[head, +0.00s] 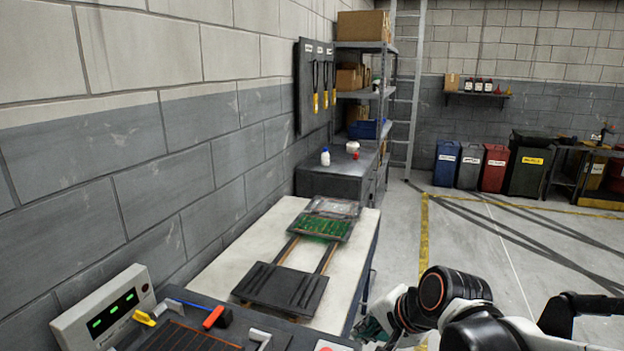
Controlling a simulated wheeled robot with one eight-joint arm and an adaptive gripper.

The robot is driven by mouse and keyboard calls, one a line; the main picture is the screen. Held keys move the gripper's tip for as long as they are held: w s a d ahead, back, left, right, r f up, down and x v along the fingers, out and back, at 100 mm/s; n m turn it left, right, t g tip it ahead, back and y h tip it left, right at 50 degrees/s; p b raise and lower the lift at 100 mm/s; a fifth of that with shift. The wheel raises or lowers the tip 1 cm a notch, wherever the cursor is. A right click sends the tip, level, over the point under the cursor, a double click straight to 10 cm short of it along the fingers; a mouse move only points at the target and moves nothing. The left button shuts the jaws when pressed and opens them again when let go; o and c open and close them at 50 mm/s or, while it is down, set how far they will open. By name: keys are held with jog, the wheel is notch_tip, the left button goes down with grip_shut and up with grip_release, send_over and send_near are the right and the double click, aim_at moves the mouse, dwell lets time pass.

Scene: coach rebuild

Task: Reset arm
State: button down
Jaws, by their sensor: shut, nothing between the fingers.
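My arm, white and black with an orange ring at one joint, is folded low at the lower right of the head view. My gripper (372,328) is at the arm's left end, just right of the workbench's right edge. It is small and partly hidden by my arm links. It is shut and holds nothing. It is apart from the things on the bench.
A white-topped bench (225,262) holds a green circuit board (321,226) on rails and a black plate (281,288). A control box (103,310) and tools are at the front left. Shelves (362,46) and bins (494,168) stand behind. The floor (480,250) at right is clear.

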jog(key=s+d+r+n+t+h, duration=0.1)
jog(key=s+d+r+n+h, duration=0.3)
jog(key=s+d+n, duration=0.5)
jog(key=s, duration=0.3)
jog(key=shift+s+d, duration=0.15)
jog(key=shift+s, duration=0.1)
dwell(2.2)
